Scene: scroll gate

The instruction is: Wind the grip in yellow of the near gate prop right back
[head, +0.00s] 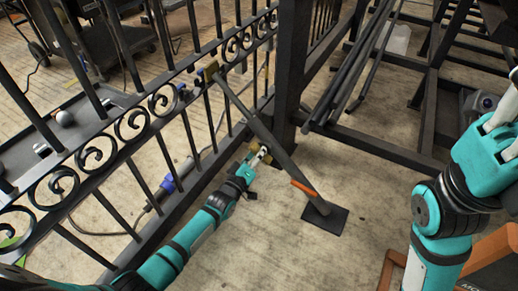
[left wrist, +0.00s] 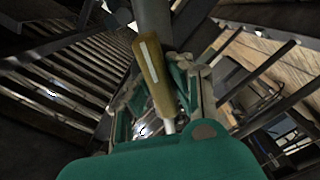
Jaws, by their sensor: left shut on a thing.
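The gate prop (head: 262,135) is a dark slanted bar. My left gripper (head: 262,156) is beside the bar's middle, at the gate side. The yellow grip (left wrist: 152,75), with a pale stripe, shows in the left wrist view. My left gripper (left wrist: 155,100) is shut on it, fingers on both sides. In the head view the grip is mostly hidden by the gripper. My right arm shows at the right; its gripper is out of the picture.
The black gate (head: 130,125) with scrolls fills the left, joined to a thick dark post (head: 290,60). Loose dark bars (head: 350,75) and a metal frame (head: 430,110) stand at the upper right. The concrete floor around the foot plate is clear.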

